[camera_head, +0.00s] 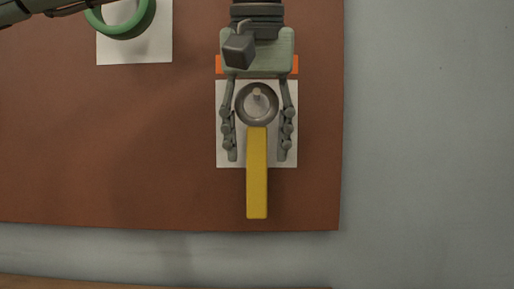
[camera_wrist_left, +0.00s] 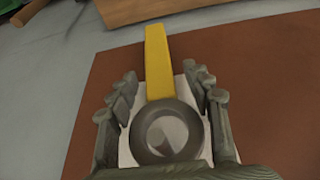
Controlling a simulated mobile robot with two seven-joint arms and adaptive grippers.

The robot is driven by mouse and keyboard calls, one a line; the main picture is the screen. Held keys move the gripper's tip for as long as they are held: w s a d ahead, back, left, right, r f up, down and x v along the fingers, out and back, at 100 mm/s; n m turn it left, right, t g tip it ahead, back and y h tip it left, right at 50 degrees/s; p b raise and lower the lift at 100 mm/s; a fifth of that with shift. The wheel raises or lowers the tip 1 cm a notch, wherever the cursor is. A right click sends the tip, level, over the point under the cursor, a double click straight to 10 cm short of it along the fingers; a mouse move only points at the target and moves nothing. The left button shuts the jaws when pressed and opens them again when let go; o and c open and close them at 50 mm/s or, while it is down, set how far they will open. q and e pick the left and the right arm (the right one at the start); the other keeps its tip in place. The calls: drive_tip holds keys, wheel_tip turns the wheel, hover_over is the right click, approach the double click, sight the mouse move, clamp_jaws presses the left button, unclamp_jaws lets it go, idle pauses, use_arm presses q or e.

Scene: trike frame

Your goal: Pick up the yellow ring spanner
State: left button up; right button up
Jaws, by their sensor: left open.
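The yellow ring spanner (camera_head: 257,190) has a yellow handle pointing toward the bottom of the head view. A grey ring at the handle's upper end surrounds a pale peg over a white square. The spanner also shows in the left wrist view (camera_wrist_left: 158,65), with the round grey end nearest the camera. My left gripper (camera_head: 258,157) is open, with one finger on each side of the ring and the upper handle. Gaps show between both fingers and the handle. My right gripper is not in view.
The white square (camera_head: 225,93) lies on a brown board (camera_head: 150,150), with an orange strip (camera_head: 219,64) behind it. A green ring (camera_head: 147,22) is over another white square (camera_head: 163,48) at upper left. Grey floor (camera_head: 430,150) is clear at right.

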use_arm(q)
drive_tip(key=shift+f, duration=0.35)
drive_tip(key=shift+c, duration=0.6)
drive_tip(key=c, duration=0.8)
drive_tip(key=shift+c, duration=0.2)
drive_tip(key=shift+r, duration=0.15)
